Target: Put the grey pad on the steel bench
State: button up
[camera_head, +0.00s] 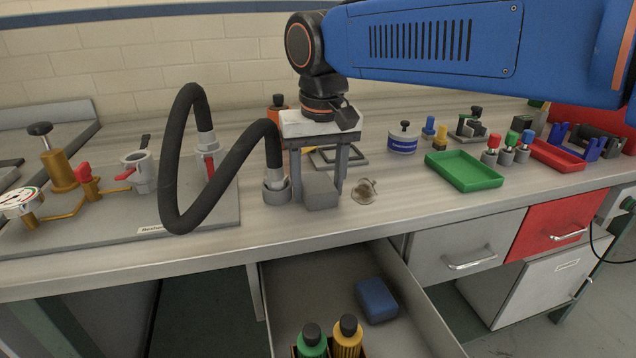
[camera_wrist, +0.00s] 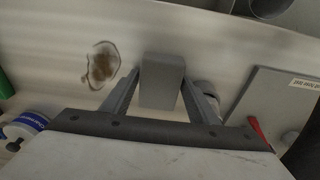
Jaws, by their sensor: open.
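The grey pad (camera_head: 321,191) is a small grey block at the front-middle of the steel bench (camera_head: 420,205). It appears to rest on the bench top. My gripper (camera_head: 318,180) points down over it with its two fingers apart, one on each side of the pad. In the wrist view the pad (camera_wrist: 160,82) shows between the spread fingers of my gripper (camera_wrist: 161,90), with a narrow gap on each side. Whether a finger touches it is hard to tell.
A black hose (camera_head: 182,165) arches close left of my gripper. A brown stain (camera_head: 364,191) marks the bench just right of the pad. A green tray (camera_head: 464,170) lies further right. Below, an open drawer (camera_head: 425,310) holds a blue block (camera_head: 377,300) and bottles.

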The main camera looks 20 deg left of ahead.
aim_at(320, 187)
notch_tip(320, 187, up, 12)
jog(key=s, duration=0.1)
jog(key=shift+d, duration=0.4)
jog(key=shift+s+r, duration=0.1)
jog(key=d+f+m, duration=0.1)
jog(key=d+f, duration=0.2)
jog(key=d, duration=0.5)
jog(key=w+d+f+m+t, duration=0.1)
jog(key=d+f, duration=0.2)
jog(key=d, duration=0.6)
jog(key=d+f+m, duration=0.1)
jog(key=d+f, duration=0.2)
jog(key=d, duration=0.5)
jog(key=s+d+f+m+t, duration=0.1)
jog(key=s+d+f, duration=0.5)
jog(key=d+f, duration=0.3)
jog(key=s+d+f+m+t, duration=0.1)
jog(key=s+d+f+m, duration=0.1)
jog(key=s+d+f, duration=0.4)
jog(key=d+f, duration=0.3)
jog(key=d, duration=0.1)
jog(key=shift+s+f+t+h, duration=0.2)
jog(key=shift+f+t+h, duration=0.1)
jog(key=shift+f+h, duration=0.1)
jog(key=shift+r, duration=0.1)
jog(key=shift+c, duration=0.4)
